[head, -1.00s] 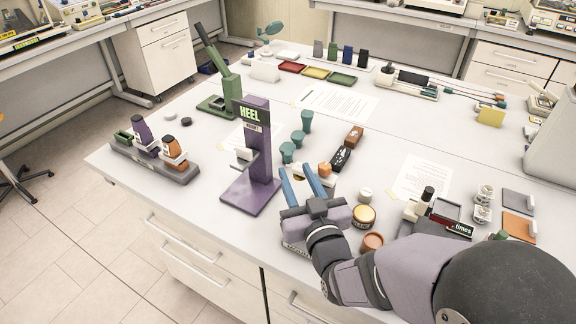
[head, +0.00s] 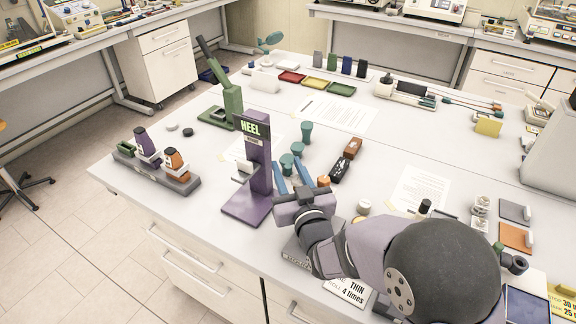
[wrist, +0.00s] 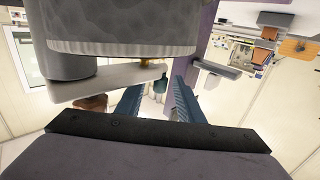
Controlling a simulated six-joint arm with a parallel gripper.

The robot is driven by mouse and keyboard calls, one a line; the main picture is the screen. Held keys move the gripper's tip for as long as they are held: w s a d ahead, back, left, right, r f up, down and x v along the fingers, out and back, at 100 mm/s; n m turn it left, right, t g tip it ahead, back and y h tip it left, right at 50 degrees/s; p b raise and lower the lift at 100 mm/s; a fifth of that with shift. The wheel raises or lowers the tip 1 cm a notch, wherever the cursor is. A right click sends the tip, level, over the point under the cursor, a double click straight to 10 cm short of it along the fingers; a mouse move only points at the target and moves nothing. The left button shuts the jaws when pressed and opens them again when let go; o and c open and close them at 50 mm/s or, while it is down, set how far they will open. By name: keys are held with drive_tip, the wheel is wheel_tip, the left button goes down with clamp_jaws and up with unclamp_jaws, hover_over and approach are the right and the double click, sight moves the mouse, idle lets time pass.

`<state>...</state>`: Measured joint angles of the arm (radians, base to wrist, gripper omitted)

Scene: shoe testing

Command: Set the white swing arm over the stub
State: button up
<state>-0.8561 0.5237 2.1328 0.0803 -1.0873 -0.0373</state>
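My gripper (head: 285,162) is low over the front of the bench, just right of the purple HEEL stand (head: 254,180). Its two blue fingers are apart, with nothing visibly held between them. In the wrist view the open gripper (wrist: 158,90) points past a white bar (wrist: 115,84) that runs out from a grey cylinder (wrist: 65,62); this looks like the swing arm. The bar lies close to the left finger; contact cannot be told. A small brass-coloured piece (wrist: 147,63) shows by the bar; whether it is the stub is unclear. My arm hides this fixture in the head view.
The purple stand's column (wrist: 207,30) is close on the right in the wrist view. A THIN sign (head: 350,289) is near the front edge.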

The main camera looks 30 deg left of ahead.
drive_tip(key=shift+w+a, duration=0.1)
clamp_jaws()
drive_tip(key=shift+g, duration=0.3)
drive_tip(key=s+d+n+g+y, duration=0.2)
drive_tip(key=s+n+g, duration=0.3)
drive_tip(key=g, duration=0.4)
drive_tip(key=s+d+n+g+y, duration=0.1)
drive_tip(key=s+d+n+g, duration=0.3)
drive_tip(key=n+g, duration=0.4)
drive_tip(key=shift+s+d+n+g+y, duration=0.3)
drive_tip(key=shift+s+g+y, duration=0.1)
drive_tip(key=shift+g, duration=0.7)
